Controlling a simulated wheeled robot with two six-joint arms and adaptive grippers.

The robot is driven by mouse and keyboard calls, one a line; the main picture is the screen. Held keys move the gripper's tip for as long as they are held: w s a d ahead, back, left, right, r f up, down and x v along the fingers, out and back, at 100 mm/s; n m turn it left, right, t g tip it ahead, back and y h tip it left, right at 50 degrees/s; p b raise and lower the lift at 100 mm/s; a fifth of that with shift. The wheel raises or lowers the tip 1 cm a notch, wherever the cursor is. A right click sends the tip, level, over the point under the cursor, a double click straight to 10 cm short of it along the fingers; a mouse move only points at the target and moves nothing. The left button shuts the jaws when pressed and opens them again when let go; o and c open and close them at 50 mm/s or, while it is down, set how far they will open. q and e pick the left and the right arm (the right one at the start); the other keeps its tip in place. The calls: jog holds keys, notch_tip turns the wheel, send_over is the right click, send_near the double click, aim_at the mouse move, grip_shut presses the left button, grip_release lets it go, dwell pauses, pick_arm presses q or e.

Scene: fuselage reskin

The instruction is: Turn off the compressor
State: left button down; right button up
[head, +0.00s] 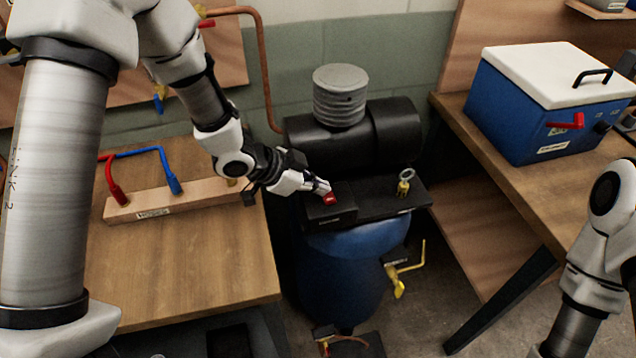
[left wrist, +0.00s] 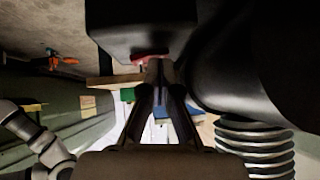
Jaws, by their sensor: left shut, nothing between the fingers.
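The compressor (head: 352,262) stands between two benches. It has a blue tank, a black motor housing (head: 350,140) and a grey ribbed filter (head: 340,95). A small black box (head: 330,215) on its top plate carries a red switch (head: 330,199). My left gripper (head: 326,188) is shut and empty, with its fingertips at the red switch. In the left wrist view, the fingertips (left wrist: 160,64) meet or nearly meet the red switch (left wrist: 150,56) below the black box (left wrist: 140,28); contact is unclear. The fingers partly hide the switch. My right gripper is out of view.
A ring-topped brass valve (head: 404,184) and a yellow-handled valve (head: 400,283) are on the compressor. The left bench (head: 200,260) holds a wooden block (head: 150,206) with red and blue handles. A blue box with a white lid (head: 540,95) sits on the right bench.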

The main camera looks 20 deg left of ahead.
pick_arm(q)
jog(key=shift+s+f, duration=0.1)
jog(key=shift+s+d, duration=0.2)
jog(key=shift+s, duration=0.05)
jog(key=shift+s+d, duration=0.3)
jog(key=shift+s, duration=0.05)
notch_tip(320, 180, up, 5)
jog(key=p, duration=0.4)
jog(key=shift+d+f, duration=0.1)
jog(key=shift+f, duration=0.1)
jog(key=v, duration=1)
jog(key=shift+p, duration=0.3)
